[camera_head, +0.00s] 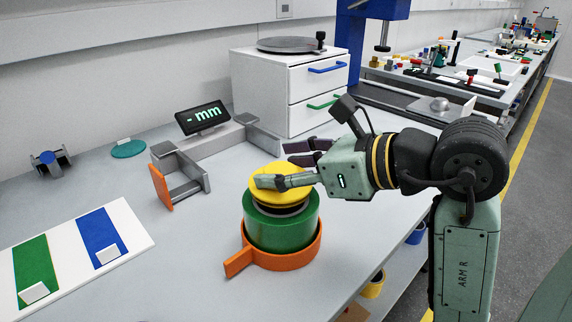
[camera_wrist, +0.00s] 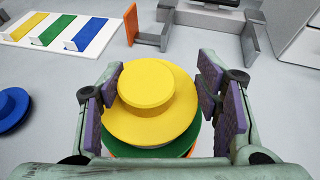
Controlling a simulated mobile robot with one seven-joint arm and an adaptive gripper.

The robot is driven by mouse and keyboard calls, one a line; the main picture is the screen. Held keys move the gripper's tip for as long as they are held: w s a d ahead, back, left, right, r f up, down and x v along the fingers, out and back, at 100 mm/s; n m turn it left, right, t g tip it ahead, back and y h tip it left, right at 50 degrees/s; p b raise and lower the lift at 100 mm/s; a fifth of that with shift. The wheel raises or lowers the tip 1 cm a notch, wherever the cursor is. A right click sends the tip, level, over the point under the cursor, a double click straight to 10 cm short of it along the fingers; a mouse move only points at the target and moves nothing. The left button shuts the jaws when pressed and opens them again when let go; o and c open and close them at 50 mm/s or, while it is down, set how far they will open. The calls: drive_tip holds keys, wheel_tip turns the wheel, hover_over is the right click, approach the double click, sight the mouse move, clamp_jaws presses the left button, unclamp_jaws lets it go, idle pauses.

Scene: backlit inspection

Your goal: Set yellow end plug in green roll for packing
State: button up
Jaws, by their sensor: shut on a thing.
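The yellow end plug (camera_head: 272,198), a wide disc with a raised round knob, is between the fingers of my gripper (camera_head: 278,167). It fills the middle of the wrist view (camera_wrist: 146,88), with a finger at either side. The green roll (camera_head: 282,230) stands upright in an orange round holder (camera_head: 298,260) with a handle pointing left. The plug is over the roll's top, with a dark and white band showing between them. I cannot tell how deep the plug sits, as its underside and the roll's opening are hidden.
A measuring display (camera_head: 203,117) and a grey fixture with an orange jaw (camera_head: 160,187) stand behind on the left. A white board (camera_head: 65,251) with green and blue stripes lies front left. A white drawer unit (camera_head: 262,85) stands at the back. A blue round part (camera_wrist: 12,107) lies left in the wrist view.

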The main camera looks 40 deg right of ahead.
drive_tip(key=shift+f+b, duration=0.85)
drive_tip(key=shift+f, duration=0.1)
drive_tip(key=shift+r, duration=0.1)
drive_tip(key=o, duration=1)
drive_tip(key=shift+o, duration=0.2)
drive_tip(key=v, duration=1.2)
